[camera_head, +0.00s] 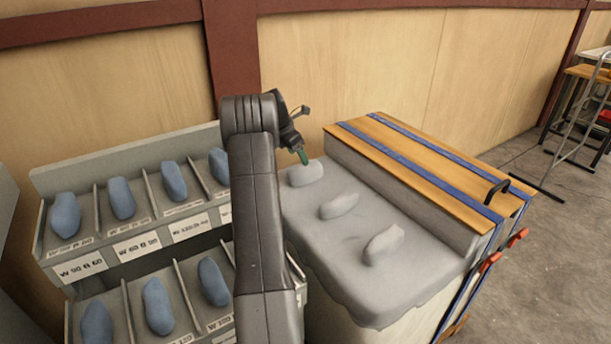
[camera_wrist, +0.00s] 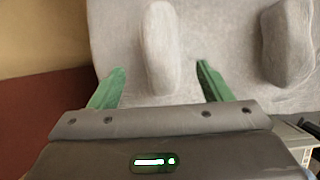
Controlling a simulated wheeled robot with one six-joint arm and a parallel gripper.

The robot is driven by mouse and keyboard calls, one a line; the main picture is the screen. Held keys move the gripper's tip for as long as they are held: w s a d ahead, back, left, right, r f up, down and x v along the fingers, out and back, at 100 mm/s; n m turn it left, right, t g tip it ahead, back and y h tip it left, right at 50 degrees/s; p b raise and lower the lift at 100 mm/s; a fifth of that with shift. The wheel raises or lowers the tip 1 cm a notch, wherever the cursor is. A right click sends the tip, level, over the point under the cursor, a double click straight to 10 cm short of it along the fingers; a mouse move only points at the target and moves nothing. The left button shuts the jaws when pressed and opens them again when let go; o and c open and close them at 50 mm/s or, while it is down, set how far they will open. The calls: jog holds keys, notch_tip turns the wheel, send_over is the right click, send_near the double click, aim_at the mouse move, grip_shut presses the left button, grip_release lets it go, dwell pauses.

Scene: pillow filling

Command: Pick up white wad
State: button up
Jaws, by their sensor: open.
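Three pale, whitish-grey wads lie in a row on a grey cloth-like top (camera_head: 300,215). The farthest wad (camera_head: 305,175) is beside the wall, the middle wad (camera_head: 338,204) lies nearer, and the nearest wad (camera_head: 384,244) is at the front. My gripper (camera_head: 303,157) is at the farthest wad, its green fingers open and pointing down. In the wrist view the open fingers (camera_wrist: 160,68) stand on either side of one elongated wad (camera_wrist: 161,45), with gaps on both sides. Contact and exact height cannot be told. Another wad (camera_wrist: 289,45) lies to the right, outside the fingers.
A rack (camera_head: 140,250) with blue wads in labelled compartments stands at the left. A wooden-topped box with blue straps (camera_head: 420,155) borders the grey top on the right. The wooden wall (camera_head: 340,65) is close behind my gripper. Stools (camera_head: 580,120) stand far right.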

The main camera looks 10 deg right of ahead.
aim_at(299, 176)
jog(key=x, duration=0.3)
jog(key=shift+f, duration=0.1)
jog(key=shift+b+x, duration=0.3)
jog(key=shift+x, duration=2.4)
jog(key=shift+s+a, duration=0.1)
jog(key=shift+a, duration=0.15)
jog(key=c, duration=1.1)
